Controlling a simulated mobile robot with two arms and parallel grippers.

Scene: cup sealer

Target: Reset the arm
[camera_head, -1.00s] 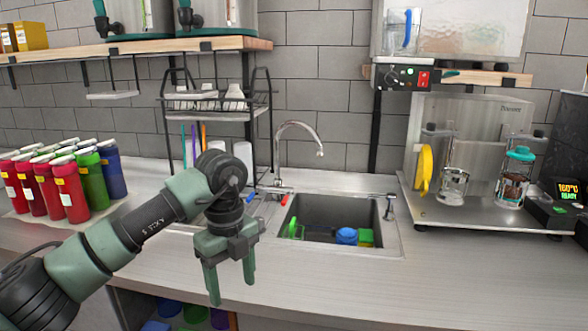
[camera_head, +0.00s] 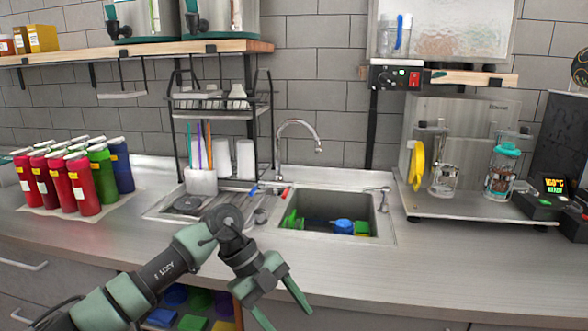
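My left arm comes in from the lower left in the head view. Its gripper (camera_head: 286,312) hangs in front of the counter's front edge, with its two green fingers spread apart and nothing between them. The fingertips point down and to the right, and one reaches close to the bottom edge of the picture. My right gripper is not in the picture.
The counter (camera_head: 410,268) is clear at front right. Behind the gripper is a sink (camera_head: 290,246) holding blue and green items. Several red, green and blue bottles (camera_head: 82,187) stand at left. A metal machine (camera_head: 445,205) stands at right. Open storage with coloured items lies below the counter.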

